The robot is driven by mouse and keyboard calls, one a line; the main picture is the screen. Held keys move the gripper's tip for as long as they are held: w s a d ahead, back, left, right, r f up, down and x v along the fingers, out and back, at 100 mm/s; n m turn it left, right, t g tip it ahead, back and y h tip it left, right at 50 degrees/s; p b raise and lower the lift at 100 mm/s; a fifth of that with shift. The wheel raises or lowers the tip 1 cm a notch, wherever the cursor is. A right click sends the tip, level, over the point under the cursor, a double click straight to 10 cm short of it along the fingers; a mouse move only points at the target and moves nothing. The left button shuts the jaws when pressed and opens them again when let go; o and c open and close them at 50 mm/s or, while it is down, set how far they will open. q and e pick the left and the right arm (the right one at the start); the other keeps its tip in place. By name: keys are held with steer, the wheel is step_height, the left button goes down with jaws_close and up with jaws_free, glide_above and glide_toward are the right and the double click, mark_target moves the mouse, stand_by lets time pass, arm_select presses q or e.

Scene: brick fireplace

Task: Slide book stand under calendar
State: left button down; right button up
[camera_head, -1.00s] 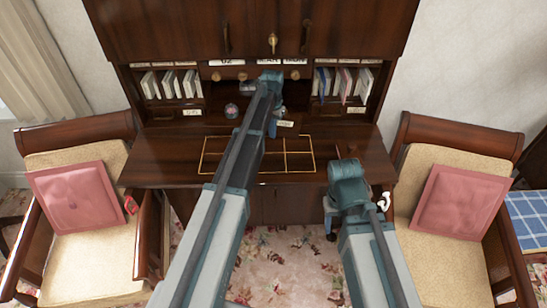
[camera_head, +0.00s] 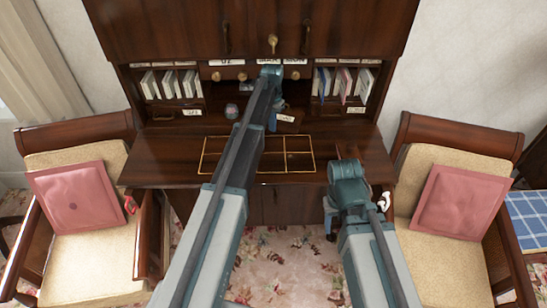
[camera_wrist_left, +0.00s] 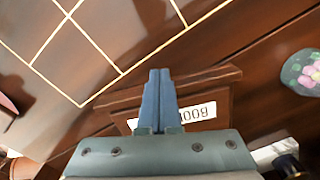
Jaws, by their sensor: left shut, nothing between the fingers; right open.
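A small dark wooden stand (camera_head: 296,127) with a white label (camera_head: 285,118) lies tilted on the desk top. In the left wrist view the stand (camera_wrist_left: 226,100) shows a white label (camera_wrist_left: 196,113) with upside-down characters. My left gripper (camera_head: 272,124) points down at the stand, its wrist hiding part of it. Its fingers (camera_wrist_left: 160,74) are shut and empty, overlapping the stand's edge; contact is unclear. White calendar cards (camera_head: 226,62) are in the row above the small drawers, partly hidden by my left arm. My right gripper (camera_head: 331,226) is open and low before the desk's front edge, its fingertips hardly visible.
A round floral object (camera_head: 232,111) lies left of the stand; it also shows in the wrist view (camera_wrist_left: 302,72). Books fill the left (camera_head: 172,84) and right (camera_head: 342,82) compartments. The desk front, with gold inlaid lines (camera_head: 300,138), is clear. Armchairs (camera_head: 458,200) flank the desk.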

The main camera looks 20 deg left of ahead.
arm_select(q)
steer(key=shift+w+a, duration=0.15)
steer(key=shift+w, duration=0.45)
steer(key=shift+w+a, duration=0.15)
steer(key=shift+w, duration=0.4)
steer(key=shift+r, duration=0.1)
steer(key=shift+s, duration=0.2)
steer(key=shift+s+d, duration=0.15)
steer(key=shift+s, duration=0.05)
steer(key=shift+s+d, duration=0.15)
steer(key=shift+s, duration=0.5)
steer(key=shift+s+d, duration=0.15)
steer(key=shift+s, duration=0.5)
